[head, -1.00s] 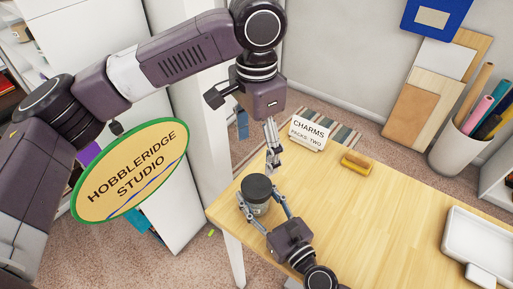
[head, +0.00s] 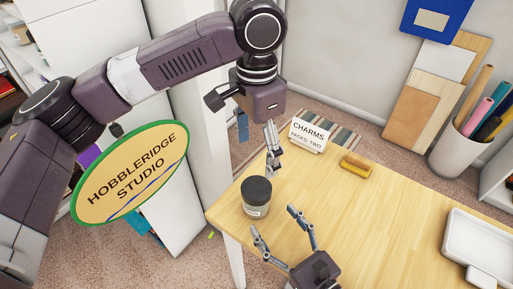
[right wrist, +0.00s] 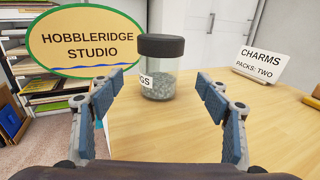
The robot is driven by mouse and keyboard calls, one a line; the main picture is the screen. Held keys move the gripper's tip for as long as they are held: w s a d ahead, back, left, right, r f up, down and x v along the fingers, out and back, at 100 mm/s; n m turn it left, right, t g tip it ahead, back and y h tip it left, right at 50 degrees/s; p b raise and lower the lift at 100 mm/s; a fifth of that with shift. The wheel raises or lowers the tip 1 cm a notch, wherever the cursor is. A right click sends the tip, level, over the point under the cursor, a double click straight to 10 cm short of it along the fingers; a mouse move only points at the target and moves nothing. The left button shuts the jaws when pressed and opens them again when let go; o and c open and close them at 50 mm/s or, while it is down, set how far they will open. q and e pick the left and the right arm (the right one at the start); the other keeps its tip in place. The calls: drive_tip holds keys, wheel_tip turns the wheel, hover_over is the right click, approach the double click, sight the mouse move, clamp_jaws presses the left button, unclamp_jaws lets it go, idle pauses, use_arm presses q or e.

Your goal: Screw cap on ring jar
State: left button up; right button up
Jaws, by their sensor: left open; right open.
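The ring jar (head: 255,204) is a clear jar with grey contents and a white label, standing upright near the table's left corner. Its black cap (head: 257,189) sits on top of it. In the right wrist view the jar (right wrist: 158,84) stands beyond the fingertips, with the cap (right wrist: 161,46) looking level on its mouth. My right gripper (head: 272,222) is open and empty, on the near side of the jar and apart from it. Its fingers also show in the right wrist view (right wrist: 163,88). My left gripper (head: 271,150) is open and empty, above and behind the jar.
A "CHARMS PACKS: TWO" sign (head: 308,134) and a yellow-brown brush or block (head: 356,166) are at the table's back edge. A white tray (head: 470,235) is at the right. The middle of the wooden table (head: 390,220) is clear.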

drive_tip(key=shift+v, duration=1.55)
drive_tip(key=shift+r, duration=0.1)
